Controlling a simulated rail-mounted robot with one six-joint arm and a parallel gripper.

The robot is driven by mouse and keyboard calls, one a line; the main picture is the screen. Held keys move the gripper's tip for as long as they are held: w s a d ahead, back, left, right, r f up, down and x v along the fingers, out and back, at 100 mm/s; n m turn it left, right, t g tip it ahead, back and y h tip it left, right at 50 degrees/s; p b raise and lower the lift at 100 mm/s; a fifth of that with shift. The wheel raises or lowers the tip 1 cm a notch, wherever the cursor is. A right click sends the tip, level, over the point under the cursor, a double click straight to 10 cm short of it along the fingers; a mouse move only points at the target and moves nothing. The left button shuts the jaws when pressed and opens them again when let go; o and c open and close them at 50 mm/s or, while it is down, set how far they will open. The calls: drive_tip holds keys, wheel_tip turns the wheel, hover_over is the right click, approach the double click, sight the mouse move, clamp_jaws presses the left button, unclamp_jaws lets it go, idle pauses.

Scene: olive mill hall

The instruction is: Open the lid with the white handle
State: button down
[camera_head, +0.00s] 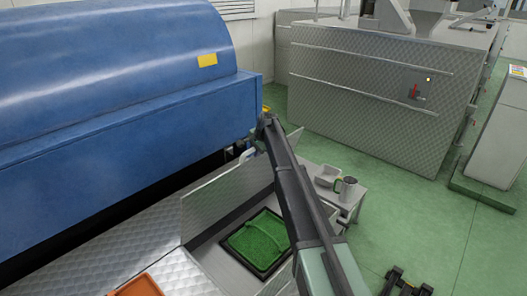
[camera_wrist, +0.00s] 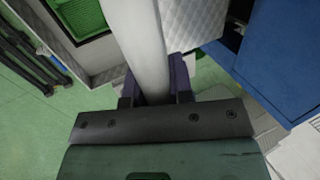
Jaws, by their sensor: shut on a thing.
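The lid (camera_head: 225,198) is a quilted metal panel, raised steeply beside a square opening in the metal top. Its quilted face also shows in the wrist view (camera_wrist: 193,22). The white handle (camera_wrist: 143,35) is a thick pale bar in the wrist view, running between the dark purple fingers of my gripper (camera_wrist: 156,84). My gripper is shut on it. In the head view a small pale bit of the handle (camera_head: 247,154) shows by the lid's upper edge; my arm hides most of the grip.
The opening holds green material in a dark frame (camera_head: 232,268). A big blue drum housing (camera_head: 110,110) stands close behind on the left. A small table with a mug (camera_head: 345,188) and a pale container (camera_head: 327,174) is right of my arm.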

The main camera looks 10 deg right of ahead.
drive_tip(key=c, duration=1)
unclamp_jaws()
